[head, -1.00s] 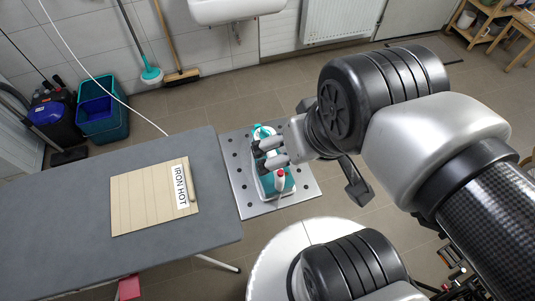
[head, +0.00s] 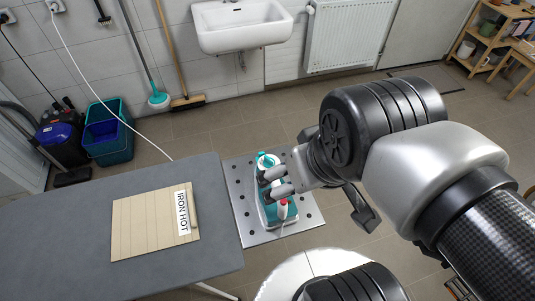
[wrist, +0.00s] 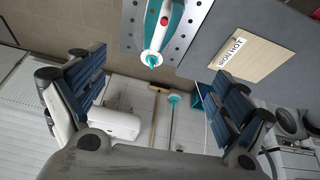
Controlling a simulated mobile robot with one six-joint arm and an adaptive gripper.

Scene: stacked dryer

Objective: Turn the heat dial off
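A teal and white iron (head: 268,212) rests on a perforated metal plate (head: 244,206) at the end of the grey ironing board. It also shows at the top of the wrist view (wrist: 167,20), with a red spot on its body. A round white and teal part (wrist: 151,59), which looks like the heat dial, is at its near end there; a teal part (head: 264,160) shows at the far end in the head view. My gripper (head: 270,184) is over the iron. In the wrist view its fingers (wrist: 160,90) are wide apart with nothing between them. Dial markings are too small to read.
The grey ironing board (head: 60,225) carries a beige mat (head: 150,225) with an "IRON HOT" sign (head: 183,213). A white cord (head: 100,112) runs from the wall towards the board. Teal buckets (head: 108,145), a broom and a sink (head: 240,25) are along the wall.

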